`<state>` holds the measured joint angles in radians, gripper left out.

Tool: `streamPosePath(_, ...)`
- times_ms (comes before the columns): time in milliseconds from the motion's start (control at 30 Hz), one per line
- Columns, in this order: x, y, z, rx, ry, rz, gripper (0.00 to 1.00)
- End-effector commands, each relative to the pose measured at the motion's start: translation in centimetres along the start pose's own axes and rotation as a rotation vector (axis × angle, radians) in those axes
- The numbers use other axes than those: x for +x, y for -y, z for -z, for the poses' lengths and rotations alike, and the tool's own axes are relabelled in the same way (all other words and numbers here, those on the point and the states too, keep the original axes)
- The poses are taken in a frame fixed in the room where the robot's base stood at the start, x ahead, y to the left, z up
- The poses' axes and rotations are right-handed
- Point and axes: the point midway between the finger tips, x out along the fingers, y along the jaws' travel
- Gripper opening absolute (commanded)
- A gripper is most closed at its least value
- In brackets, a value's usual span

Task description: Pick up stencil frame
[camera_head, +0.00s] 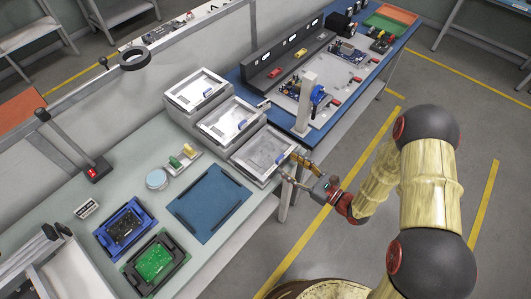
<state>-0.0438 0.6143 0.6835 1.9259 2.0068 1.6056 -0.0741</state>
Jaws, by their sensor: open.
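Three pale rectangular frames stand in a stepped row on the bench. Contact between the fingers and the frame is too small to tell.
A blue mat (209,204) with dark edge rails lies left of the frames. A blue tray (122,228) and a black tray with a green board (155,262) lie nearer. A white post (305,103) rises from the blue-topped station behind my gripper.

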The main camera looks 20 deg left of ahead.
Motion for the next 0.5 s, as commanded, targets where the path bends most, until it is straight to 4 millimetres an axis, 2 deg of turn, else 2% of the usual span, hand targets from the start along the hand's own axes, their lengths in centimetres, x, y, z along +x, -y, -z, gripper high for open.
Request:
streamPosePath(300, 4.2, 0.2, 0.3, 0.000, 0.000, -0.004, 0.52)
streamPosePath(500, 5.0, 0.4, 0.2, 0.000, 0.000, 0.000, 0.52)
